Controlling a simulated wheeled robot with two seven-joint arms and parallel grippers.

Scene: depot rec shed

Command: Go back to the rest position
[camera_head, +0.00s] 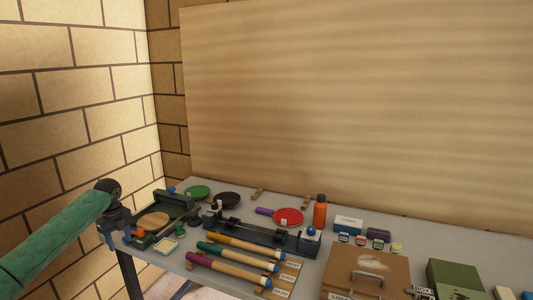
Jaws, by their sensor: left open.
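My left arm comes in from the left with a green sleeve. My left gripper (122,234) is at the table's left end, close to a dark open case (178,206). Its jaws point down and are open, and I see nothing held in them. Whether it touches the case I cannot tell. My right gripper is not in view.
A grey table (205,282) holds green, black and red paddles (289,216), a dark rack (262,238), several colored-handled rods (235,262), an orange bottle (320,210), a brown box (366,268) and a green box (456,279). A brick wall stands left, a board behind.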

